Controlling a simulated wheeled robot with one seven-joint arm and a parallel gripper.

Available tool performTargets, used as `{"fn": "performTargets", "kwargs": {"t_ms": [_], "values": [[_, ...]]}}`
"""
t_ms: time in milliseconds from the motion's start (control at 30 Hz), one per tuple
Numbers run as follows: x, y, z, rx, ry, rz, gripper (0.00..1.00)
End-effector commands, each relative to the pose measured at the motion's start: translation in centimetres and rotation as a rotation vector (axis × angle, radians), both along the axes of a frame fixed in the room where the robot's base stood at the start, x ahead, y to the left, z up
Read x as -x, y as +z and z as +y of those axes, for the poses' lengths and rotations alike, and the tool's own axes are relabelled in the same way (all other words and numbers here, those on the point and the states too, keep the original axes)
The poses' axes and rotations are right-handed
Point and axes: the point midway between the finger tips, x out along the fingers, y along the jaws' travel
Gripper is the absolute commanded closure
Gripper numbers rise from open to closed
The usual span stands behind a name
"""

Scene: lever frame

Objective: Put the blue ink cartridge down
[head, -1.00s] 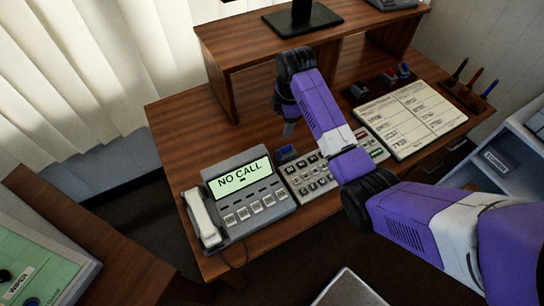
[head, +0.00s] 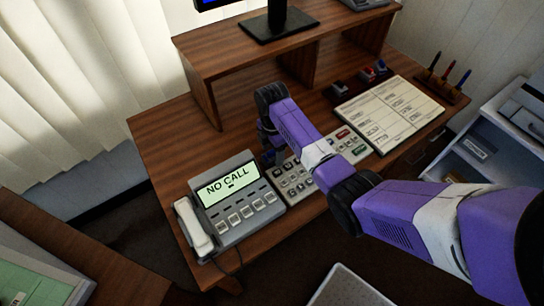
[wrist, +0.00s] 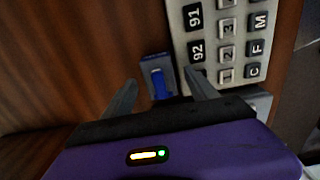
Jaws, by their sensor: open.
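The blue ink cartridge (wrist: 160,84) shows in the wrist view as a small block with a bright blue part and a greyish end, beside the edge of the keypad (wrist: 215,45). My gripper (wrist: 159,77) is open, with one finger on each side of the cartridge. I see gaps between the fingers and the cartridge; the right finger is close to the keypad's corner. In the head view my gripper (head: 270,152) is low over the desk, between the phone and the keypad (head: 295,178), and the arm mostly hides the cartridge.
A phone (head: 232,198) reading "NO CALL" stands left of my gripper. A raised shelf (head: 245,60) with a monitor (head: 277,20) is behind. To the right are a rack (head: 360,82) with small coloured pieces, a chart board (head: 390,115) and a pen stand (head: 443,85). Desk left of the shelf (head: 165,135) is bare.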

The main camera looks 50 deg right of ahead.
Motion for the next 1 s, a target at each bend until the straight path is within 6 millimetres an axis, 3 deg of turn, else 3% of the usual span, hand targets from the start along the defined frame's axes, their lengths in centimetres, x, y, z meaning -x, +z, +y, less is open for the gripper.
{"fn": "performTargets", "kwargs": {"t_ms": [200, 533, 833, 1000], "values": [[0.0, -0.1, 0.0, 0.0, 0.0, -0.001, 0.33], [0.0, 0.0, 0.0, 0.0, 0.0, -0.001, 0.98], [-0.1, 0.1, 0.0, 0.0, 0.0, -0.001, 1.0], [-0.1, 1.1, 0.0, 0.001, 0.0, -0.003, 1.0]]}}
